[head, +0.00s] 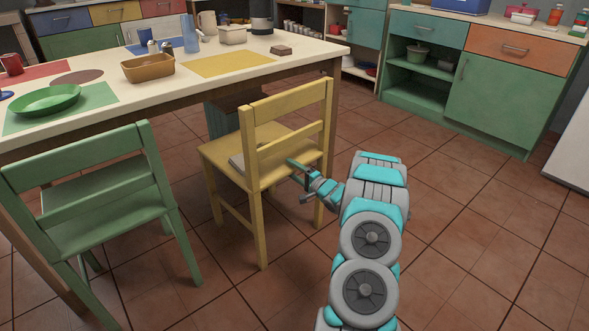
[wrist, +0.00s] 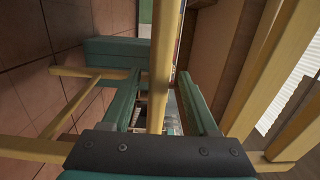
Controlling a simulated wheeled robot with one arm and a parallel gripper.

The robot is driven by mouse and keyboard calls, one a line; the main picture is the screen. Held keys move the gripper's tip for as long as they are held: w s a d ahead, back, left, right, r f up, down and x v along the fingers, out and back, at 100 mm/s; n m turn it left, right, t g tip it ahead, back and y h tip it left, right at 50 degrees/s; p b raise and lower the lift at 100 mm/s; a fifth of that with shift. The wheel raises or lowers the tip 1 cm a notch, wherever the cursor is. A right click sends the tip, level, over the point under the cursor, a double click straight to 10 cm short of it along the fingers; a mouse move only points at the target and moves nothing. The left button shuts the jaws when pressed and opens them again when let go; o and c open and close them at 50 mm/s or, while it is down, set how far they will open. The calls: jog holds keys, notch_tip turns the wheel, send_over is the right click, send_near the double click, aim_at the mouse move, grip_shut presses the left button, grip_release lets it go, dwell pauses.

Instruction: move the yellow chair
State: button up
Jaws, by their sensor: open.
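The yellow chair (head: 290,100) stands on the floor at the table's long side, with its backrest toward me. My gripper (head: 298,182) is at the right rear of the chair, around seat height. In the wrist view my gripper (wrist: 159,78) is open, and a yellow chair bar (wrist: 158,60) runs between its two teal fingers. A gap shows beside the bar, and I cannot tell whether either finger touches it.
A green chair (head: 95,185) stands to the left. The table (head: 310,55) behind the yellow chair carries dishes, placemats and a brown basket (head: 148,68). Tiled floor (head: 460,220) is clear to the right, up to the green cabinets (head: 500,98).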

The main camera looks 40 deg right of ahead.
jog(key=shift+c, duration=0.3)
grip_shut()
dwell(1.1)
